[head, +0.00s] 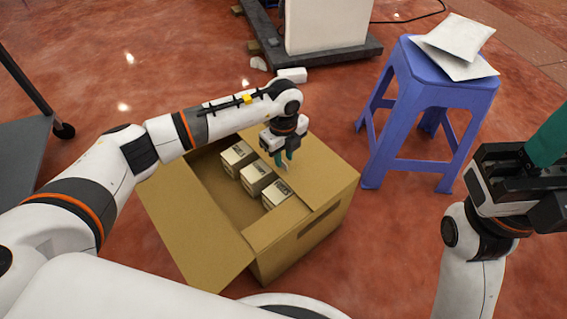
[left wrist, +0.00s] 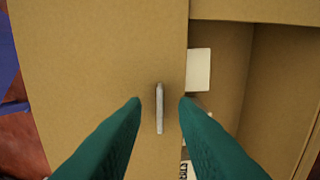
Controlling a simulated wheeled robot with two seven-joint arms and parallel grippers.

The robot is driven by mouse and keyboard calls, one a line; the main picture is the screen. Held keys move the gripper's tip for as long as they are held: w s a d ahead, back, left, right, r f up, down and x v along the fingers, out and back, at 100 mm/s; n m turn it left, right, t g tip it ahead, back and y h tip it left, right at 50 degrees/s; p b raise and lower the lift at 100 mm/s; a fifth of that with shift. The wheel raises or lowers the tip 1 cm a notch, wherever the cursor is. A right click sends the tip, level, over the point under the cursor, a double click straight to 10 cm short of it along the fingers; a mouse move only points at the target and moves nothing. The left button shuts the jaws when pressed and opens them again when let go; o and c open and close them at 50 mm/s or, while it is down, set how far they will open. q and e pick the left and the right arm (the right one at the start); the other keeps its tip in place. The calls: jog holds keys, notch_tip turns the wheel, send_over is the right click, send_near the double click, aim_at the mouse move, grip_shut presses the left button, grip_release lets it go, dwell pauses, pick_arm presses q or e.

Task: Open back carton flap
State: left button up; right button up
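The brown carton (head: 292,257) stands on the floor. Its back flap (head: 322,172) lies flat over the far right part of the opening and fills the left of the left wrist view (left wrist: 90,60). A thin pale handle (left wrist: 159,108) stands on this flap near its inner edge. My left gripper (head: 282,158) is over that edge, pointing down. In the left wrist view its two teal fingers (left wrist: 161,104) are apart, one on each side of the handle, with gaps. My right gripper (head: 548,140) is at the far right, away from the carton, partly cut off.
Several small boxes (head: 256,176) stand in a row inside the carton. Another flap (head: 195,236) is folded outward at the left. A blue stool (head: 437,95) with white packets (head: 458,40) stands right of the carton. A pallet (head: 330,55) is behind.

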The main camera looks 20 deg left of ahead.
pick_arm(q)
jog(key=shift+f, duration=0.7)
grip_shut()
dwell(1.0)
